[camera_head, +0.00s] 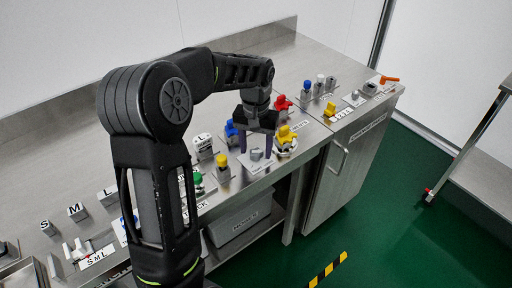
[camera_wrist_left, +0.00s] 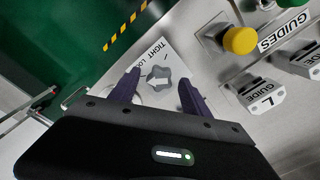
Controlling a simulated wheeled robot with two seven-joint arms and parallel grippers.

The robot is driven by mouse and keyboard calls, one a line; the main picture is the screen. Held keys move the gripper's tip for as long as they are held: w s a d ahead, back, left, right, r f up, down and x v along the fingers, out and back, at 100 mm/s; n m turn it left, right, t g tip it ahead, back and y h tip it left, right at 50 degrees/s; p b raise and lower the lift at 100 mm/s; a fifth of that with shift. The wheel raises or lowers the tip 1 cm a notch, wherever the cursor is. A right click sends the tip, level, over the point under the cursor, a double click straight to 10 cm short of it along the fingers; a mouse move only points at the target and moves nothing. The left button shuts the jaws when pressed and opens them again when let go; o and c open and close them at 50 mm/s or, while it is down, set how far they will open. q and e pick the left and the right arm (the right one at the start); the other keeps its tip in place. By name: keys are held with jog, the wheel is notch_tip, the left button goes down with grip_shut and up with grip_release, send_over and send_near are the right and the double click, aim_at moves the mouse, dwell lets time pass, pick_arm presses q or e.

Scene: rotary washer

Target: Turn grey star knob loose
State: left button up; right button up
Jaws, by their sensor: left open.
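The grey star knob (camera_wrist_left: 158,79) sits on a white label plate with the words "TIGHT" and "LOOSE" partly readable in the left wrist view. In the head view the knob (camera_head: 256,154) is a small grey piece near the front edge of the steel counter. My left gripper (camera_head: 256,147) points down over it with its two dark purple fingers apart. In the left wrist view the fingers of my left gripper (camera_wrist_left: 158,82) are open, one on each side of the knob, with gaps visible. Whether the fingertips reach down to the knob's height is unclear. My right gripper is not in view.
A yellow knob (camera_head: 285,136) and a red one (camera_head: 282,103) stand close right of the gripper. Left of it are a blue knob (camera_head: 231,129) and a yellow button (camera_head: 222,160), also seen in the wrist view (camera_wrist_left: 240,40). The back of the counter (camera_head: 60,150) is clear.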

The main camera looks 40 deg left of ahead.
aim_at(256, 152)
pick_arm(q)
notch_tip(256, 152, up, 8)
jog(key=shift+f, duration=0.2)
dwell(0.6)
